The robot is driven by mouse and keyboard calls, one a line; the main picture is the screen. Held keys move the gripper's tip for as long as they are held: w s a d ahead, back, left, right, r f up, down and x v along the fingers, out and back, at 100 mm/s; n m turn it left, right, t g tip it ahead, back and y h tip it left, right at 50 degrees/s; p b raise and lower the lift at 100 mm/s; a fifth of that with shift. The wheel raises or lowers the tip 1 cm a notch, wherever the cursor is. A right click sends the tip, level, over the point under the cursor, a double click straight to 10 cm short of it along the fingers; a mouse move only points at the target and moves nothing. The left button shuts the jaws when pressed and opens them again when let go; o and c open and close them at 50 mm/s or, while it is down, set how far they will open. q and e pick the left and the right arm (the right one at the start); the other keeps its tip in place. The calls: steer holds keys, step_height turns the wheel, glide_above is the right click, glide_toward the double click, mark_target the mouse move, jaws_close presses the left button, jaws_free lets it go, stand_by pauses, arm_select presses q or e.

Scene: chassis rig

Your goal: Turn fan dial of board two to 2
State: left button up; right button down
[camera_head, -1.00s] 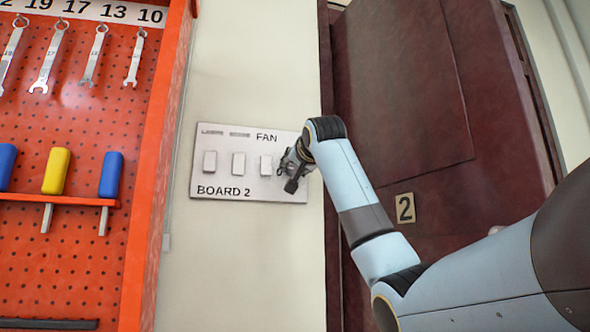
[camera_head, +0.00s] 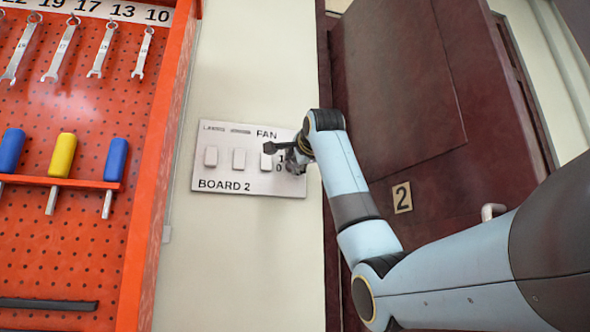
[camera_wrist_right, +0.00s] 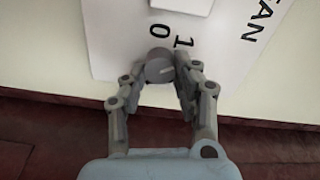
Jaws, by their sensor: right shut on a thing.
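The white board two (camera_head: 252,179) is fixed on the pale wall, with the words FAN and BOARD 2 on it. My right gripper (camera_head: 293,161) is at the board's right end, by the printed 1 and 0, and covers the fan dial in the head view. In the right wrist view the round grey fan dial (camera_wrist_right: 158,66) sits between the fingertips of my right gripper (camera_wrist_right: 163,80), which is shut on it. The digits 1 and 0 show beside the dial; no 2 on its scale can be made out. My left gripper is not in view.
Several white rocker switches (camera_head: 239,159) sit on the board left of the dial. An orange pegboard (camera_head: 65,235) with wrenches and coloured-handled tools stands at the left. A dark red door (camera_head: 400,85) with a number 2 plate (camera_head: 402,198) is at the right.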

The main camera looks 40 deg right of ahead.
steer(key=m+b, duration=0.1)
steer(key=m, duration=0.1)
steer(key=m+b, duration=0.1)
steer(key=m, duration=0.1)
steer(key=shift+f, duration=0.3)
steer(key=shift+m+b, duration=0.7)
steer(key=shift+m, duration=0.7)
steer(key=c, duration=1)
jaws_free()
steer(key=shift+r, duration=0.1)
